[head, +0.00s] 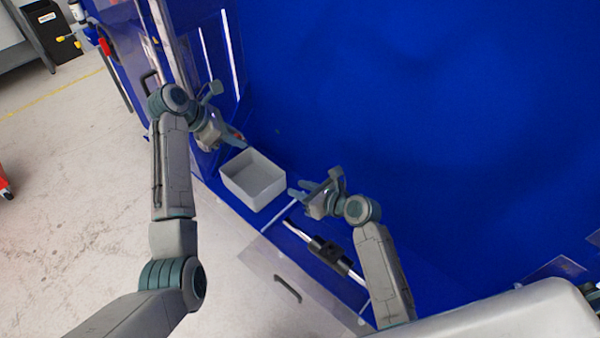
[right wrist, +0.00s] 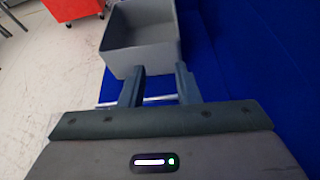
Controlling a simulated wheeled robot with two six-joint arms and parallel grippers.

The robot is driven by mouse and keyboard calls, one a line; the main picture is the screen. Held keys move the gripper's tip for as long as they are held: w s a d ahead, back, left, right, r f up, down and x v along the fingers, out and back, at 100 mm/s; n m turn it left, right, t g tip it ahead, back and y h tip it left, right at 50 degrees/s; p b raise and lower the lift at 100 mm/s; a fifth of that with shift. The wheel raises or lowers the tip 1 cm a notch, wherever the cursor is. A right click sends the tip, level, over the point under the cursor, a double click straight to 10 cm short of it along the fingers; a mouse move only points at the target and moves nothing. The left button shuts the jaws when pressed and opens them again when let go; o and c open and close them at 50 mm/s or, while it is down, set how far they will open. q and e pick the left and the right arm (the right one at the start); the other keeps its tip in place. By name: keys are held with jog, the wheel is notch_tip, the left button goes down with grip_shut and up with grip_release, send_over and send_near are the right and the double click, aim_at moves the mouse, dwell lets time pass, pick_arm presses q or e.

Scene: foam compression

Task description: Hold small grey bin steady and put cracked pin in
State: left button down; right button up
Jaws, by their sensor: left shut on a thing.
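The small grey bin (head: 262,199) stands upright and looks empty on the blue surface, near its left edge. It also shows in the right wrist view (right wrist: 145,58). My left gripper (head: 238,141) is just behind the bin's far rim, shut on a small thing. A bit of red shows at its tips, but most is hidden, so I cannot tell if it is the cracked pin. My right gripper (head: 299,190) is beside the bin's right side. In the right wrist view its fingers (right wrist: 160,84) are apart, with nothing clearly between them, pointing at the bin's near wall.
A black clamp-like part on a metal rod (head: 326,251) lies in front of my right gripper. Clear panels and a blue frame (head: 206,60) stand behind my left gripper. The blue surface (head: 430,120) on the right is bare.

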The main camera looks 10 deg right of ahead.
aim_at(274, 164)
jog(key=shift+h, duration=0.5)
jog(key=w+a, duration=0.2)
jog(key=w, duration=0.2)
jog(key=w+a+f, duration=0.1)
jog(key=w+a, duration=0.1)
jog(key=w, duration=0.2)
jog(key=w+a+f, duration=0.1)
jog(key=w+a, duration=0.1)
jog(key=w, duration=0.3)
jog(key=shift+f, duration=0.25)
grip_shut()
